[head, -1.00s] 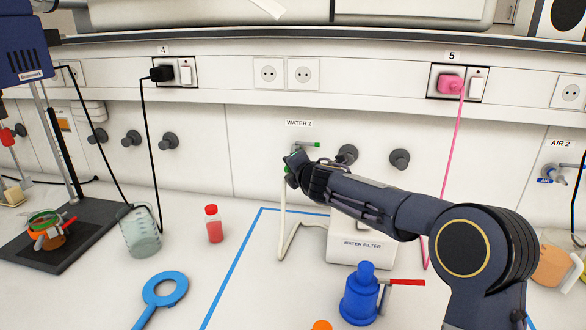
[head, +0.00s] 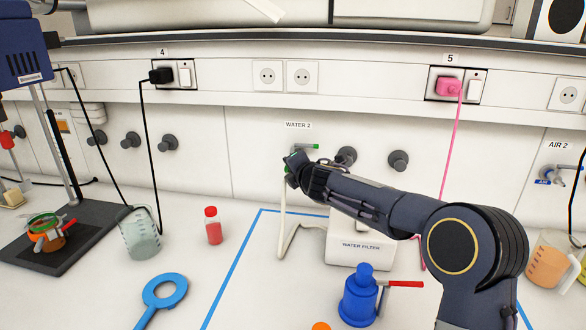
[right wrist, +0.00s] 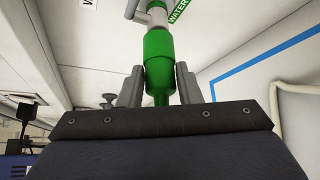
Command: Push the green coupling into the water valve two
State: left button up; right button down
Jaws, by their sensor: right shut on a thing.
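The green coupling (right wrist: 158,62) is between the two fingers of my right gripper (head: 291,164), which is shut on it. In the right wrist view its wide end meets the pale outlet of the water valve two (right wrist: 156,15); I cannot tell how far it is seated. In the head view the valve's green handle (head: 306,146) shows just above my gripper, under the WATER 2 label (head: 298,125). The coupling is mostly hidden there by my gripper. A white hose (head: 282,215) hangs below the gripper. My left gripper is not in view.
A white water filter box (head: 360,249) stands below my right arm. A blue bottle-shaped vessel (head: 360,296) with a red handle is in front of it. Dark wall knobs (head: 398,160) are right of the valve. A red-capped bottle (head: 213,228) stands left of the blue tape line.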

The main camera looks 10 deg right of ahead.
jog(key=shift+w+d, duration=0.1)
jog(key=shift+w, duration=0.15)
jog(key=c, duration=1)
grip_release()
jog(key=shift+c, duration=0.2)
